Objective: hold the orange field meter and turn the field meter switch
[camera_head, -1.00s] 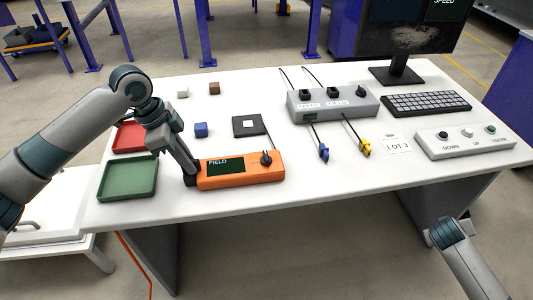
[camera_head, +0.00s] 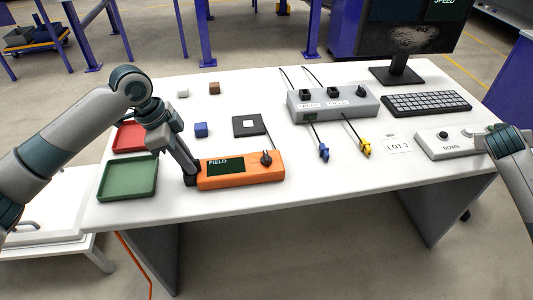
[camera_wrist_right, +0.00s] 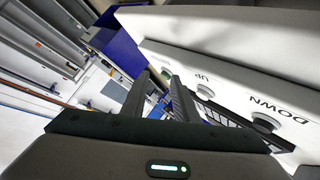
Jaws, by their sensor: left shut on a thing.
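The orange field meter (camera_head: 240,178) lies near the front edge of the white table, with a dark display reading FIELD. Its field meter switch (camera_head: 266,158) is a dark knob at the right end. My left gripper (camera_head: 192,180) is shut on the meter's left end; its fingertips are partly hidden. My right gripper (camera_head: 484,144) is by the control box at the table's right side, far from the meter. In the right wrist view its two dark fingers (camera_wrist_right: 160,98) stand apart with nothing between them.
The control box (camera_head: 436,147) with buttons is partly behind my right gripper. A grey socket box (camera_head: 350,108) with blue and yellow plugs, a keyboard (camera_head: 428,103) and a monitor stand behind. Red and green trays (camera_head: 128,196) are at left. The front table between meter and control box is clear.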

